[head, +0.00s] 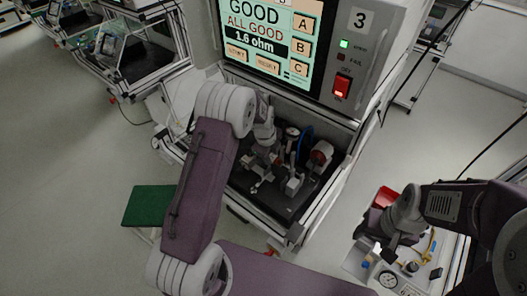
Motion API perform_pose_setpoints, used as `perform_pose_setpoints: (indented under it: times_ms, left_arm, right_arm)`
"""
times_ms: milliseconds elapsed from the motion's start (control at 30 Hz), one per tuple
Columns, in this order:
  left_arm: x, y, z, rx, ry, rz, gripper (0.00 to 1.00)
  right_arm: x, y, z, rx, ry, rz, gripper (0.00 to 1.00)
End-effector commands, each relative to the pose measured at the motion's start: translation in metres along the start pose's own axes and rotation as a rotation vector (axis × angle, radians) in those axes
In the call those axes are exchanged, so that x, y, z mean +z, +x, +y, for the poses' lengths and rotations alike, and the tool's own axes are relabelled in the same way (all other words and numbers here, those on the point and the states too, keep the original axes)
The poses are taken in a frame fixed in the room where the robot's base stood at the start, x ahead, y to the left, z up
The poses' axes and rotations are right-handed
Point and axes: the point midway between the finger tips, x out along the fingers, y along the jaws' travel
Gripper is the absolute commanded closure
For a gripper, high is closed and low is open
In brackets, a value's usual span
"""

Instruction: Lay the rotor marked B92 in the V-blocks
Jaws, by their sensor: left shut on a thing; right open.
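My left gripper (268,162) reaches into the dark test bay (240,180) under the screen and is shut on a small part, which appears to be a rotor; the gripper mostly hides it. The marking B92 is not legible. Small grey blocks (293,186) that look like the V-blocks stand on the bay floor, just below and right of the gripper. Whether the part touches them I cannot tell. My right gripper (386,250) is open and empty, above the bench at lower right, apart from the bay.
The test screen (262,40) reads "ALL GOOD 1.6 ohm"; a green lamp (343,44) is lit. A red bin (385,196) and a dial gauge (388,279) are at the right bench.

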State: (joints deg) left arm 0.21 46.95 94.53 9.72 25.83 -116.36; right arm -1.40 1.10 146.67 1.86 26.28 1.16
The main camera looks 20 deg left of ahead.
Motion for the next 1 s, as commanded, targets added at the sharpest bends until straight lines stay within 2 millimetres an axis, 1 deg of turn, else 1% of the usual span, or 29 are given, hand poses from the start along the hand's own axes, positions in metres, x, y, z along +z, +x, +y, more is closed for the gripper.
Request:
perform_pose_setpoints:
  times_ms: [33, 133, 467, 1000]
  left_arm:
    - [-0.009, -0.005, -0.002, -0.005, 0.018, 0.005, 1.00]
    - [-0.017, -0.005, -0.005, -0.018, 0.035, 0.009, 1.00]
    - [-0.017, 0.001, -0.004, -0.024, 0.036, 0.010, 1.00]
    - [-0.017, 0.035, 0.005, -0.024, 0.035, 0.010, 1.00]
  right_arm:
    - [-0.001, -0.006, 0.000, 0.000, 0.000, 0.000, 0.42]
    - [-0.001, -0.007, 0.000, 0.000, 0.000, 0.000, 0.42]
    - [0.000, -0.003, 0.000, 0.000, 0.000, 0.000, 0.42]
    - [0.002, 0.017, 0.000, 0.000, 0.000, 0.000, 0.42]
